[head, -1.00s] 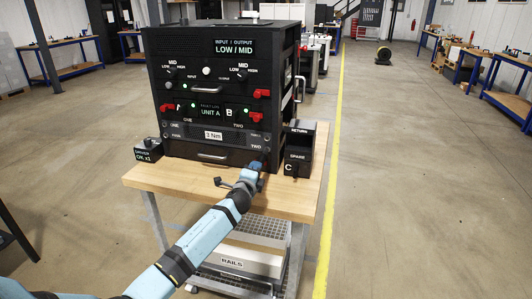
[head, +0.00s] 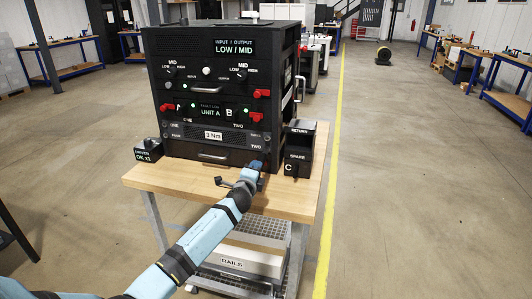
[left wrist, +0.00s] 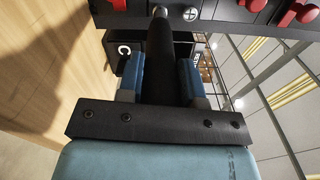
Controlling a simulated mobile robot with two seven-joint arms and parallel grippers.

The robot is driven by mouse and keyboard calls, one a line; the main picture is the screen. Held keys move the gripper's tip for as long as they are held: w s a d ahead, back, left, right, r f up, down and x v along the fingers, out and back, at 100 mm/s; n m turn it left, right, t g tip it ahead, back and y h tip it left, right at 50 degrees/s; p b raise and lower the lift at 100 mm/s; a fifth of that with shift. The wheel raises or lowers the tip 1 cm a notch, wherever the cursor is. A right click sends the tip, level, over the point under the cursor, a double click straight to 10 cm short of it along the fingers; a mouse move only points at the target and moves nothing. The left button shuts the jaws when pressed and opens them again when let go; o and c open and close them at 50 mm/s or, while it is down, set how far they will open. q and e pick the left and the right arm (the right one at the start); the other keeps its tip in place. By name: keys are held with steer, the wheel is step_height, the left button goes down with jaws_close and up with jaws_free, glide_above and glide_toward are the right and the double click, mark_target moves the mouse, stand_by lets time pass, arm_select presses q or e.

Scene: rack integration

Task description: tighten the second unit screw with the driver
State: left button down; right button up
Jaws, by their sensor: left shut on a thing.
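The black rack (head: 225,95) stands on a wooden-topped bench. Its lower front panel (head: 190,135) carries ONE and TWO labels and a "3 Nm" tag. My left gripper (head: 256,168) is in front of the rack's lower right corner, below the lower TWO label. In the left wrist view, its blue fingers are shut on the black driver (left wrist: 161,65), whose metal tip points at the dark panel. A cross-slotted screw head (left wrist: 190,14) shows just right of the tip. I cannot tell whether the tip touches anything. My right gripper is not in view.
A black RETURN/SPARE holder (head: 299,148) stands on the bench right of the rack. A small "DRIVER OK x1" box (head: 147,152) sits at the left. Red latches (head: 256,117) stick out above. The bench front (head: 190,185) is mostly bare. A RAILS box (head: 240,261) is below.

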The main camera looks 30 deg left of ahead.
arm_select(q)
steer(key=shift+w+a, duration=0.1)
steer(key=shift+w, duration=0.2)
stand_by(0.4)
steer(key=shift+w+a+r, duration=0.15)
steer(key=shift+w+r, duration=0.05)
steer(key=shift+w, duration=0.1)
stand_by(1.9)
steer(key=shift+s, duration=0.1)
stand_by(0.7)
steer(key=shift+s+d+f, duration=0.15)
steer(key=shift+s+d, duration=0.1)
steer(key=shift+s, duration=0.25)
steer(key=shift+p+v, duration=1)
steer(key=shift+v, duration=1.9)
